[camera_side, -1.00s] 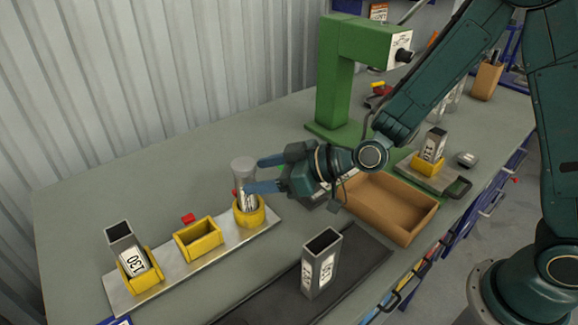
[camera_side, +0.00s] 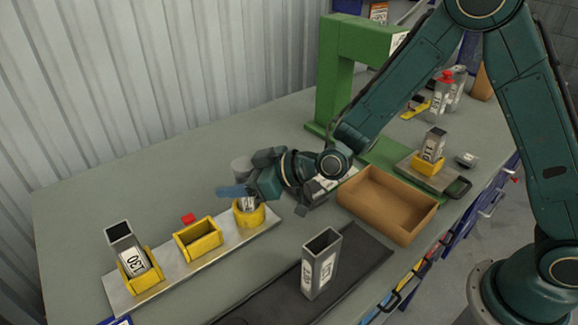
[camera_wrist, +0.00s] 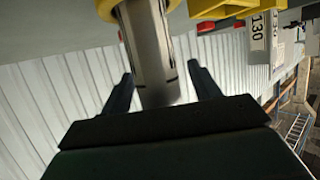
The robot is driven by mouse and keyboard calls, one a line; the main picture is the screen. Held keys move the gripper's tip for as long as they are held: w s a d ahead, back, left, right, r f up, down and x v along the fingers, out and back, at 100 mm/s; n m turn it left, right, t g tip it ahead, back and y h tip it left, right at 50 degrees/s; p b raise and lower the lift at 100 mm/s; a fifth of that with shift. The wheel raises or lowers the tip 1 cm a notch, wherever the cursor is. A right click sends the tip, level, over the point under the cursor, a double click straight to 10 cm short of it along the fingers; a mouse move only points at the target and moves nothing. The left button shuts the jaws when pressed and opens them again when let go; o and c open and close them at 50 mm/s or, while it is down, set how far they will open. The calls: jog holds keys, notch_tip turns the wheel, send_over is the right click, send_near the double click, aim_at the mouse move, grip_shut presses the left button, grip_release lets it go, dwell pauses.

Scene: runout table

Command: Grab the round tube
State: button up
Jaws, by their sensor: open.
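The round tube (camera_side: 240,167) is a grey cylinder with a white label, standing upright in a yellow round holder (camera_side: 249,217) at the right end of a metal plate. My gripper (camera_side: 240,188) is in front of it at about its upper half and hides much of it in the side view. In the wrist view the tube (camera_wrist: 146,42) stands between my two open blue-grey fingers (camera_wrist: 160,84), with a gap on each side. I cannot tell whether either finger touches it.
Another square tube (camera_side: 320,264) stands on a dark mat. A brown tray (camera_side: 388,204) and a green post (camera_side: 333,75) are to the right.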

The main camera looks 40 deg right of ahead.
dwell(0.3)
jog(key=c, duration=1.1)
jog(key=shift+r, duration=0.15)
notch_tip(320, 180, up, 20)
jog(key=shift+f, duration=0.1)
dwell(0.5)
